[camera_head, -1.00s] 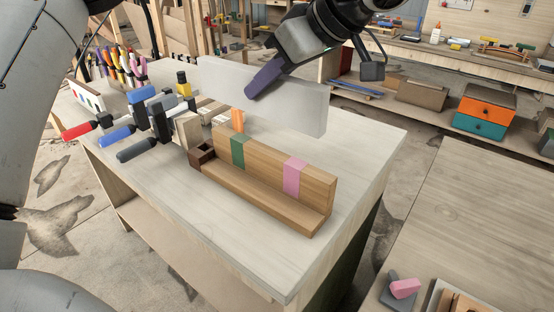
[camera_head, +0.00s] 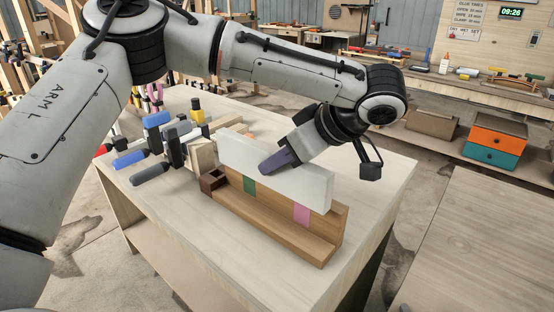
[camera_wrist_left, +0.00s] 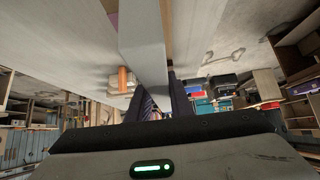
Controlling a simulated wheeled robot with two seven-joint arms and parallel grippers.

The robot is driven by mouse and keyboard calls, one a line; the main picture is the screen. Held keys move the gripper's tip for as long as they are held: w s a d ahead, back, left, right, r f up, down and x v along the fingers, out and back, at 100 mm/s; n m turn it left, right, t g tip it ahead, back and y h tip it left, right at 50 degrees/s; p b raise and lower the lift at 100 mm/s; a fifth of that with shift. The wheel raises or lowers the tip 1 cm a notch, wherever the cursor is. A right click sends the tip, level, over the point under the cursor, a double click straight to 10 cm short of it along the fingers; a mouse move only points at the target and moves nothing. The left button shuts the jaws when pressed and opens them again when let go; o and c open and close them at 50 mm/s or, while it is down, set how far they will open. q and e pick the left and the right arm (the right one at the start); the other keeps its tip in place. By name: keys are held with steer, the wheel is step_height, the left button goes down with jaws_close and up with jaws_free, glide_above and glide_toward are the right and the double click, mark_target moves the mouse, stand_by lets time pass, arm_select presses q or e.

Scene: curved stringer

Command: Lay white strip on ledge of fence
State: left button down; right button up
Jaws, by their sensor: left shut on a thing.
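The white strip (camera_head: 305,184) is a long flat board held on edge. My left gripper (camera_head: 278,161) has its purple jaws shut on it near the middle of its top edge. The wooden fence (camera_head: 278,228) stands on the workbench, with a low front ledge (camera_head: 300,242) and an upright back with a green band (camera_head: 249,186) and a pink band (camera_head: 301,214). In the head view the strip covers the upper part of the back; I cannot tell whether they touch. The ledge is bare. In the left wrist view the strip (camera_wrist_left: 142,45) runs beside the fence wood (camera_wrist_left: 166,25). My right gripper is out of view.
A dark brown block (camera_head: 211,182) sits at the fence's left end. Several clamps, including one with a blue handle (camera_head: 150,174), crowd the bench to the left. The bench top (camera_head: 385,185) is clear to the right. An orange and teal drawer box (camera_head: 495,140) stands farther back.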

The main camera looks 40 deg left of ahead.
arm_select(q)
steer(key=shift+f, duration=0.55)
steer(key=c, duration=1.6)
jaws_free()
steer(key=shift+r, duration=0.2)
steer(key=v, duration=1.2)
steer(key=shift+r, duration=0.45)
steer(key=shift+s, duration=0.1)
